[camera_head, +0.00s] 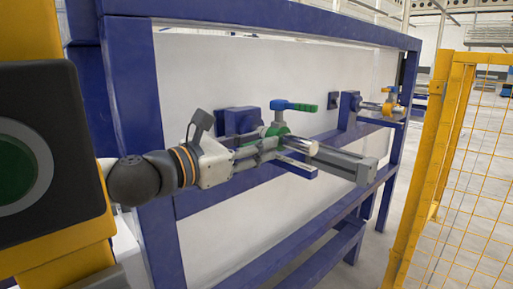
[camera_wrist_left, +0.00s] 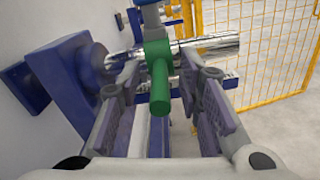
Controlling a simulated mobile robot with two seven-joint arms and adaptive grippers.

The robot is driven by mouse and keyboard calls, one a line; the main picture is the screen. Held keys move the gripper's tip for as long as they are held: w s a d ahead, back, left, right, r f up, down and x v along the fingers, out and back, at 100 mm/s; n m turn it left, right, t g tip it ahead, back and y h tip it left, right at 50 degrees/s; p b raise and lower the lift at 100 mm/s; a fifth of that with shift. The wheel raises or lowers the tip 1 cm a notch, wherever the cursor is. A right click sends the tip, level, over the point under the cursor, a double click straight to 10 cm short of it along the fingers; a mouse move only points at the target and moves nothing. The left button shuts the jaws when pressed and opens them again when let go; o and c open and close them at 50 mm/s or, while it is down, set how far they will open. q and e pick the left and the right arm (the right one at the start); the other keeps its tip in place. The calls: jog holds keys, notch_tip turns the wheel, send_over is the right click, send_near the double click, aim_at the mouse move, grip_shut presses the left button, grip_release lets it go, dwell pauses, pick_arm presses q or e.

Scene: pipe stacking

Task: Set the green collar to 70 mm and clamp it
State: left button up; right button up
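The green collar (camera_head: 276,131) sits around a shiny metal pipe (camera_head: 301,147) that sticks out from a blue wall mount (camera_head: 238,121). A blue lever with a green end (camera_head: 295,106) stands above the collar. In the left wrist view the collar (camera_wrist_left: 158,50) has a green cylindrical stub pointing toward my gripper. My left gripper (camera_wrist_left: 163,78) is open, with its two fingers on either side of the stub; I cannot tell whether they touch it. In the head view the left gripper (camera_head: 262,150) partly hides the collar and pipe. My right gripper is not in view. No scale marks are readable.
A second pipe with an orange collar (camera_head: 388,109) is farther along the blue frame (camera_head: 280,17). A yellow mesh fence (camera_head: 470,150) stands at the right. A white panel (camera_head: 200,70) is behind.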

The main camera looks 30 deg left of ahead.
pick_arm(q)
grip_shut()
jog(key=shift+s+d+f, duration=0.1)
jog(key=shift+d, duration=0.15)
jog(key=shift+s+d+r, duration=0.1)
jog(key=shift+d+r, duration=0.1)
jog(key=shift+d, duration=0.05)
grip_release()
jog(key=shift+a, duration=0.2)
jog(key=shift+d, duration=0.1)
